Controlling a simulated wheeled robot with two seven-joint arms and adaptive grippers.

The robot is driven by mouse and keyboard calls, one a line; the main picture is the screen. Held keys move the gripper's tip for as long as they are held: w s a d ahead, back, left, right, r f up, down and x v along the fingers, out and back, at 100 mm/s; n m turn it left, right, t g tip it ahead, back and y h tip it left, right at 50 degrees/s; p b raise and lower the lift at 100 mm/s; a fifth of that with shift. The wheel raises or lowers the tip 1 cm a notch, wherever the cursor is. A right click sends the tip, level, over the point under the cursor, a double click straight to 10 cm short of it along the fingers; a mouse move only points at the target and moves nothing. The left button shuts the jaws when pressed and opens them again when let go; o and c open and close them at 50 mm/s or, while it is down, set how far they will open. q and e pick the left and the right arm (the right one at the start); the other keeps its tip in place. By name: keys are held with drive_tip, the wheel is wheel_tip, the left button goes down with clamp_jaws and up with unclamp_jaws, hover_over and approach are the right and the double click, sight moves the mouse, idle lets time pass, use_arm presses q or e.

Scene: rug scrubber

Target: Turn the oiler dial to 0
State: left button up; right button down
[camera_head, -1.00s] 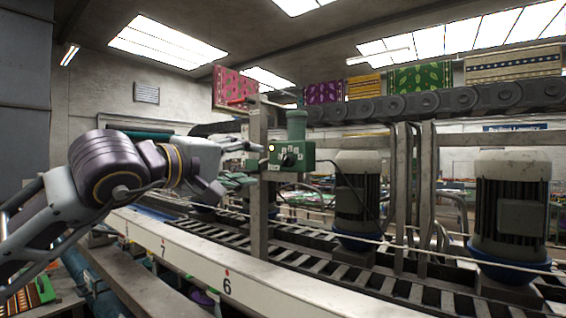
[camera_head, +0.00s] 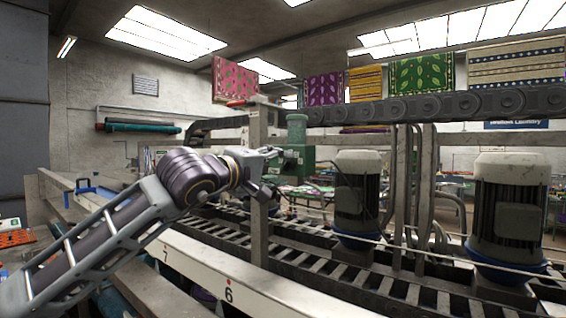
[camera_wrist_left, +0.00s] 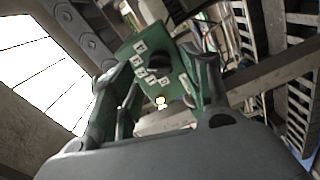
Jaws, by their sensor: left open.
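The oiler is a green box (camera_head: 300,160) with a green cylinder (camera_head: 297,128) on top, beside a grey post. In the left wrist view, its green face (camera_wrist_left: 128,52) carries a black round dial (camera_wrist_left: 157,68). My left gripper (camera_head: 272,155) is at the box and hides the dial in the head view. In the left wrist view, the open fingers (camera_wrist_left: 163,62) point at the face, with the dial between them in the picture. Contact cannot be told. My right gripper is out of view.
The grey post (camera_head: 259,180) stands close to my left gripper. Two large motors (camera_head: 357,195) (camera_head: 510,210) stand right of the oiler above a slatted conveyor (camera_head: 330,265). A white numbered rail (camera_head: 245,290) runs in front. A glowing lamp (camera_wrist_left: 160,102) sits below the dial.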

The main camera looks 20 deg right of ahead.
sight(287, 166)
use_arm(q)
drive_tip(key=shift+p+x, duration=0.4)
drive_tip(key=shift+x, duration=1.1)
drive_tip(key=shift+c, duration=0.5)
drive_tip(key=c, duration=1)
